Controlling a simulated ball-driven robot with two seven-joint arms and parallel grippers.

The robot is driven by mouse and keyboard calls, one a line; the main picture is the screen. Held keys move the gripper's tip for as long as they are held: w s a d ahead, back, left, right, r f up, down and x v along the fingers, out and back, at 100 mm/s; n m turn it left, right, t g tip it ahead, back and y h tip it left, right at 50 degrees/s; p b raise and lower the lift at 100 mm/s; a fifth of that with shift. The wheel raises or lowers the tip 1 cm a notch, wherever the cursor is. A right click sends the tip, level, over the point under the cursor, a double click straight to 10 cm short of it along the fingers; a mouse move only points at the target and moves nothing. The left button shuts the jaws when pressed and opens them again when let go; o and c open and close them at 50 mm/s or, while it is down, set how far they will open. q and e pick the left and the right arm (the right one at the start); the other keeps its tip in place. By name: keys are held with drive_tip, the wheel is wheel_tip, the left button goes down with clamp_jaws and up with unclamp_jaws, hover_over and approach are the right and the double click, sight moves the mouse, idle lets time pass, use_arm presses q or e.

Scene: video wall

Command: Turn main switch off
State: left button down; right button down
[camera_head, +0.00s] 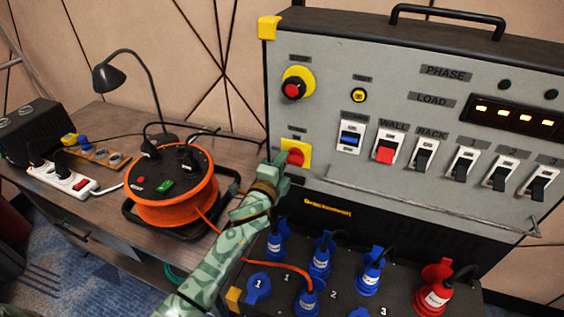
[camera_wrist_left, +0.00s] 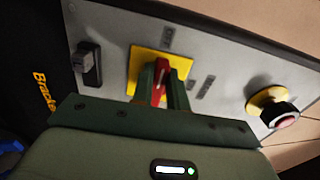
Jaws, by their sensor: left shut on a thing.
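The main switch is a red rotary handle (camera_head: 295,157) on a yellow square plate (camera_head: 303,148), low on the left side of the grey power panel (camera_head: 330,100). My left gripper (camera_head: 284,160) reaches up to it from below and is shut on the red handle. In the left wrist view the two fingers (camera_wrist_left: 163,88) sit on either side of the red handle (camera_wrist_left: 159,82), with the yellow plate (camera_wrist_left: 184,66) behind. The handle's lower part is hidden by the gripper. My right gripper is not in view.
A red emergency button (camera_head: 292,88) on yellow sits above the switch. Rocker switches, WALL (camera_head: 386,146) and RACK (camera_head: 423,154) among them, line the panel to the right. A metal bar (camera_head: 420,203) runs below. Blue plugs (camera_head: 320,258) and an orange cable reel (camera_head: 175,208) are near my arm.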

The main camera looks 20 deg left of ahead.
use_arm(q)
drive_tip(key=c, duration=1.4)
unclamp_jaws()
drive_tip(key=shift+w, duration=0.1)
drive_tip(key=s, duration=0.5)
drive_tip(key=s+p, duration=0.1)
drive_tip(key=s, duration=1)
drive_tip(key=shift+s+a+p, duration=0.2)
drive_tip(key=shift+a+p, duration=0.05)
drive_tip(key=shift+p, duration=0.05)
drive_tip(key=shift+a+f, duration=0.1)
